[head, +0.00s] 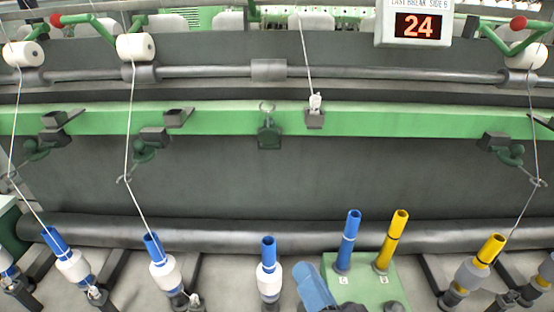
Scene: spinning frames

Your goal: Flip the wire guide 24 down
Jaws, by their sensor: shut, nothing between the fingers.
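A display (413,26) at the top right reads 24 in red digits. A dark green wire guide (269,133) sits on the green rail at the middle, its ring end pointing up against the rail. No number shows on the guide itself. Other wire guides at the left (143,150) and right (509,155) hang lower, with yarn running past their hooked ends. Beside the middle guide, a white yarn ends at a small grey holder (314,119) on the rail. My gripper is not in view.
Blue and white bobbins (268,281) stand along the bottom, with yellow ones at the right (489,251). A green block (364,283) holds a blue tube (348,240) and a yellow tube (392,240). A dark roller (330,236) runs across behind them.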

